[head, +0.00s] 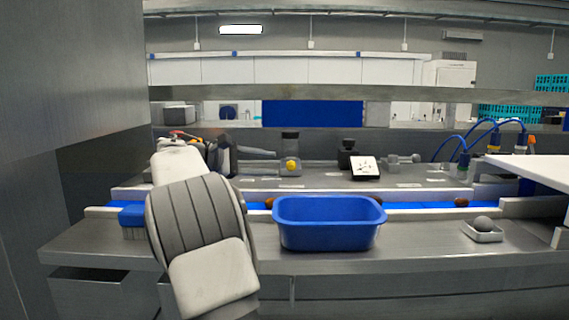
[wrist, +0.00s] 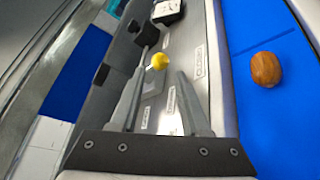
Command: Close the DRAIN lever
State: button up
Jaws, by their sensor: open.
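My gripper (head: 277,160) is open and empty above the back deck, its fingers pointing right in the head view. In the wrist view the two fingers of my gripper (wrist: 162,77) are spread apart. A yellow knob (head: 290,166) on a small grey base stands just beyond the fingertips. In the wrist view the yellow knob (wrist: 160,61) appears ahead, between the tip directions, and seems untouched. Labels lie on the deck, but I cannot read DRAIN on any, so I cannot tell which fitting is the DRAIN lever. My arm hides the deck's left part.
A blue tub (head: 328,239) stands at the bench front. Behind it runs a blue belt (head: 415,205) carrying brown dates; one date (wrist: 266,69) shows in the wrist view. A black fitting with a white display (head: 365,168) and a grey fitting (head: 400,162) stand farther right.

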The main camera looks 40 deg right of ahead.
jog(key=p+v, duration=0.1)
jog(key=v, duration=0.8)
jog(key=shift+a, duration=0.35)
jog(key=shift+r, duration=0.15)
jog(key=s+a+t+y+p, duration=0.1)
jog(key=s+y, duration=0.1)
jog(key=s, duration=0.1)
jog(key=s+a+f+t+y+p, duration=0.1)
jog(key=s+y, duration=0.1)
jog(key=s, duration=0.2)
jog(key=s+a+f+t+y+p, duration=0.1)
jog(key=s+y, duration=0.1)
jog(key=s, duration=0.2)
jog(key=shift+a+t+y+p, duration=0.2)
jog(key=shift+t+y+p, duration=0.1)
jog(key=shift+t, duration=0.1)
jog(key=s+a+f+m+t+y+p, duration=0.2)
jog(key=s+a+f+y, duration=0.2)
jog(key=s+a, duration=0.5)
jog(key=s+a+f+m+t+y+p, duration=0.2)
jog(key=s+a+f+y, duration=0.2)
jog(key=s+a, duration=0.5)
jog(key=shift+s+a+t+y+p, duration=0.15)
jog(key=shift+s+t+y+p, duration=0.2)
jog(key=shift+s, duration=0.5)
